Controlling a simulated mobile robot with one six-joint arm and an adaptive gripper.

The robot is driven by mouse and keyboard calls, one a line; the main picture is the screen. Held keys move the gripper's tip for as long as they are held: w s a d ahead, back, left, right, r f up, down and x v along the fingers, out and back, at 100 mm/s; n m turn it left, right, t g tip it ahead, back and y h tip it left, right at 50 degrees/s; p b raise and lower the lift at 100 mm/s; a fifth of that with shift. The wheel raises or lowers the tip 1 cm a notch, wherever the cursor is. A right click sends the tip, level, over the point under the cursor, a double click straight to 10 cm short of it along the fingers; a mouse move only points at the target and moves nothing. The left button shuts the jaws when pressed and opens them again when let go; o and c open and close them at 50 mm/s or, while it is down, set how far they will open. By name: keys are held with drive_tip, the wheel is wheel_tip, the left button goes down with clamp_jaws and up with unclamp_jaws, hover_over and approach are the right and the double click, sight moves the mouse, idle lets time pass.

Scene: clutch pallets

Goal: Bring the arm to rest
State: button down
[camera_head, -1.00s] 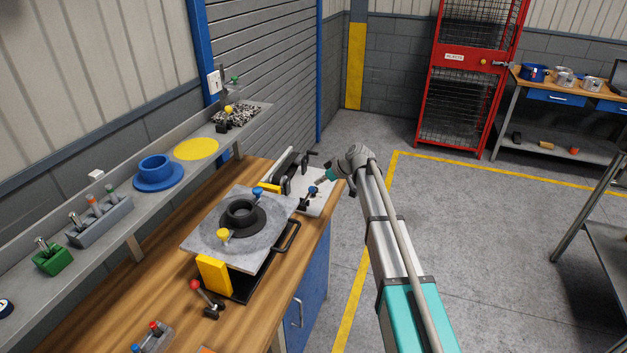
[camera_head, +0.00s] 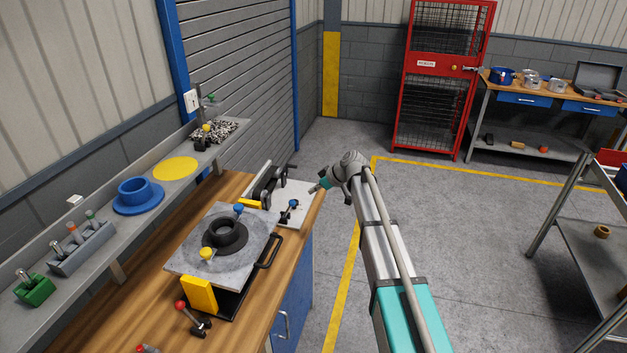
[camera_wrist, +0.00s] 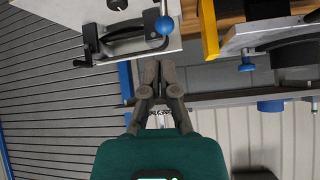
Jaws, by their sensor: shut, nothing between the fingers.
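My arm stretches forward over the floor beside the wooden workbench (camera_head: 155,285). My gripper (camera_head: 313,190) is at the bench's far right corner, close to a white plate (camera_head: 298,190). It is small in the head view. In the wrist view my gripper (camera_wrist: 159,66) is shut, with its fingers together and nothing between them. A clamp with a blue knob (camera_wrist: 164,25) shows just ahead of the fingertips. I cannot tell whether the fingers touch anything.
A grey slab fixture with a black ring (camera_head: 225,233) sits on the bench. A shelf on the left holds a blue flanged part (camera_head: 138,193) and a yellow disc (camera_head: 175,168). A red mesh cage (camera_head: 440,80) stands behind. A metal rack (camera_head: 575,210) stands right. Open floor lies between.

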drive_tip(key=s+d+f+m+g+h, duration=0.1)
drive_tip(key=s+d+f+m+h, duration=0.1)
drive_tip(key=s+d, duration=0.5)
drive_tip(key=s+d+f+m+g+h, duration=0.1)
drive_tip(key=s+d+m+h, duration=0.3)
drive_tip(key=s, duration=1.1)
drive_tip(key=s+d+f+m+h, duration=0.2)
drive_tip(key=s+d+m, duration=0.5)
drive_tip(key=s+d, duration=0.3)
drive_tip(key=shift+s+f+g+h, duration=0.3)
drive_tip(key=shift+s+g+h, duration=0.1)
drive_tip(key=shift+s, duration=0.45)
